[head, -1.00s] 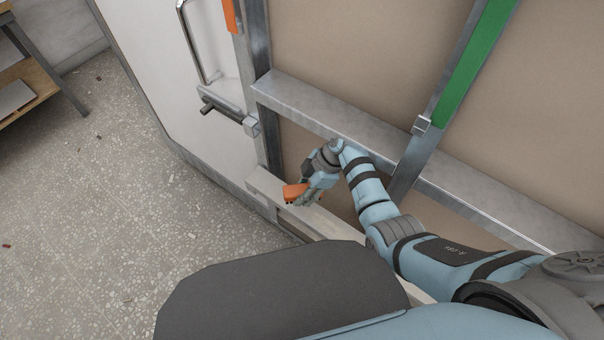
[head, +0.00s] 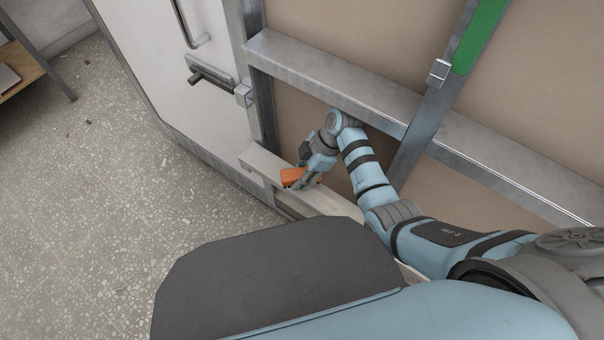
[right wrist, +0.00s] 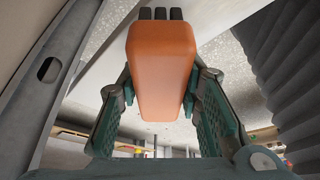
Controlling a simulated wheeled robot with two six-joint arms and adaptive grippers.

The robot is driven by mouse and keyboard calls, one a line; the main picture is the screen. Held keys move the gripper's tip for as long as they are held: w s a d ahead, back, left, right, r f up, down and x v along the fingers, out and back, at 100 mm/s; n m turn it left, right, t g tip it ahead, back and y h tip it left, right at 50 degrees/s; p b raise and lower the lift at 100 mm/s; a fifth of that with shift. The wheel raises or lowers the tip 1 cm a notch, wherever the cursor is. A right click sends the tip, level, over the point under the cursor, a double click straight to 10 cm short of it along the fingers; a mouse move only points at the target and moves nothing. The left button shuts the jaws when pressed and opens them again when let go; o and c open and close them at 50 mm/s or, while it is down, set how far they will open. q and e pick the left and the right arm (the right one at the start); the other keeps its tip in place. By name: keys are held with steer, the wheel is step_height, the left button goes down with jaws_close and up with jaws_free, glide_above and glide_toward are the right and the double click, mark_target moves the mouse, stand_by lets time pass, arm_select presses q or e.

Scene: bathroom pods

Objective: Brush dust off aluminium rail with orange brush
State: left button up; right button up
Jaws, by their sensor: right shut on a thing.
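The orange brush (head: 297,177) is in my right gripper (head: 311,177), low against the wall frame in the head view. In the right wrist view the brush's orange body (right wrist: 161,65) sits between the two green finger pads, with dark bristles at its far end. The brush is at a pale, low rail (head: 262,164), which runs down to the right behind my body. The bristles seem close to a pale surface, but I cannot tell whether they touch. I cannot make out dust on the rail. My left gripper is out of view.
A wider metal crossbar (head: 330,88) runs above my right arm. A slanting post with a green strip (head: 482,35) meets it. A white door panel with a latch (head: 212,80) stands at the left. The speckled floor (head: 110,200) is open at left.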

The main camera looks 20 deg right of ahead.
steer(key=shift+f+b, duration=0.6)
steer(key=shift+f, duration=0.25)
stand_by(0.6)
